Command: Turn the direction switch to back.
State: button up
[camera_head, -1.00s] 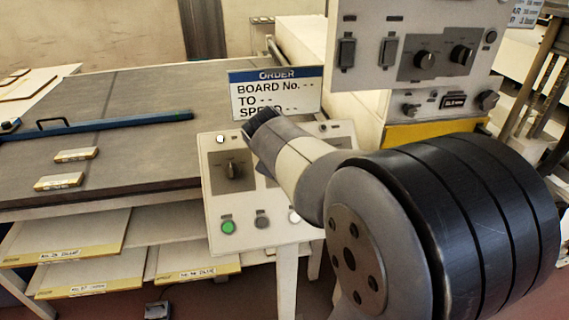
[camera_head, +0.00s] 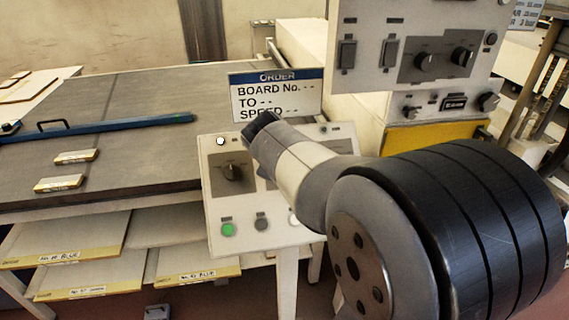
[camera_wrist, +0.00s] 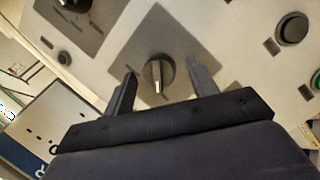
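A dark rotary switch (camera_head: 233,172) sits on a grey square plate at the left of the low white control panel. It also shows in the wrist view (camera_wrist: 157,73), with a pale pointer line toward the bottom of the picture. Its labels are too small to read, so I cannot confirm it is the direction switch. My gripper (camera_wrist: 161,72) is open, one finger on each side of this knob, with a visible gap on both sides. In the head view my gripper (camera_head: 262,125) is at the panel's upper edge, its fingers not clear. My arm hides the panel's right part.
A second knob (camera_wrist: 75,4) on a darker plate is at the wrist view's top left. A green button (camera_head: 228,229) and a grey button (camera_head: 261,222) are below the switch. An ORDER sign (camera_head: 275,95) stands behind the panel. An upper control box (camera_head: 415,20) is at right.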

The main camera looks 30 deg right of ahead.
jog(key=shift+r, duration=0.1)
jog(key=v, duration=1)
jog(key=shift+s+a, duration=0.2)
jog(key=shift+s, duration=0.05)
jog(key=shift+r, duration=0.15)
jog(key=x, duration=1.1)
jog(key=shift+r, duration=0.1)
jog(key=shift+r, duration=0.1)
